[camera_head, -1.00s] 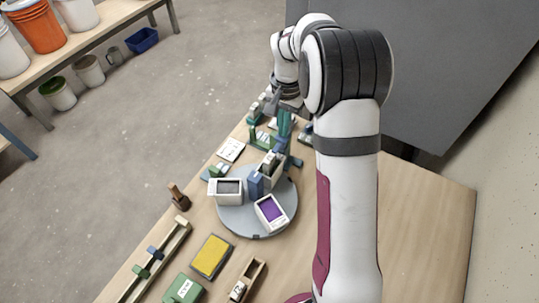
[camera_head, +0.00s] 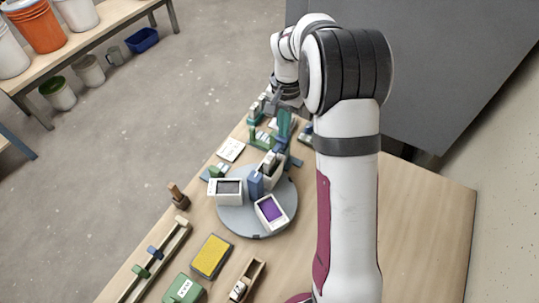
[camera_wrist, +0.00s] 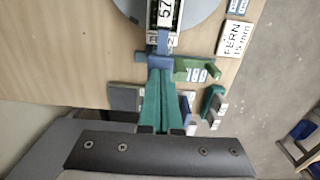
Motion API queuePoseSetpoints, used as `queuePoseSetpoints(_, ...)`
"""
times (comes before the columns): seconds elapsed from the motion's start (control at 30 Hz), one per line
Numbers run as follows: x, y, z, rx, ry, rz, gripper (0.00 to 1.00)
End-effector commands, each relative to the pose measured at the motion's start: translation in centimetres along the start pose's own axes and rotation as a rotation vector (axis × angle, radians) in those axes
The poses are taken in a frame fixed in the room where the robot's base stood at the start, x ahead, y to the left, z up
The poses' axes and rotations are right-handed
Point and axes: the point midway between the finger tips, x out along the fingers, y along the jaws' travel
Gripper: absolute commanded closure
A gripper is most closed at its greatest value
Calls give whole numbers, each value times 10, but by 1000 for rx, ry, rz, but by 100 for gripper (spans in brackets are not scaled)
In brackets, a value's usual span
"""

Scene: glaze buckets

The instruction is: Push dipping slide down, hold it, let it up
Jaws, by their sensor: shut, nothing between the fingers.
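My gripper (camera_head: 281,137) is shut and empty, its long teal fingers pointing down. In the wrist view the fingertips (camera_wrist: 160,72) meet at the blue part of the dipping slide (camera_wrist: 160,61). They look at or just above it; contact cannot be told for sure. The slide stands at the far edge of the round grey turntable (camera_head: 236,218), which carries a white bucket with dark contents (camera_head: 228,196) and a white bucket with purple contents (camera_head: 271,213). A small labelled piece (camera_wrist: 165,14) is in line with the slide. The slide's lower part is hidden.
The table at right is clear.

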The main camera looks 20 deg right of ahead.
Motion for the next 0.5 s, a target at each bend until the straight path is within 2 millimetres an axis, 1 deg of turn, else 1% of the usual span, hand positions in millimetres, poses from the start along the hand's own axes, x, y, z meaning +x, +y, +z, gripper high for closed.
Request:
queuePoseSetpoints(0.13,-4,0,0,0,-1,0,100)
queuePoseSetpoints(0.5,-33,0,0,0,-1,0,100)
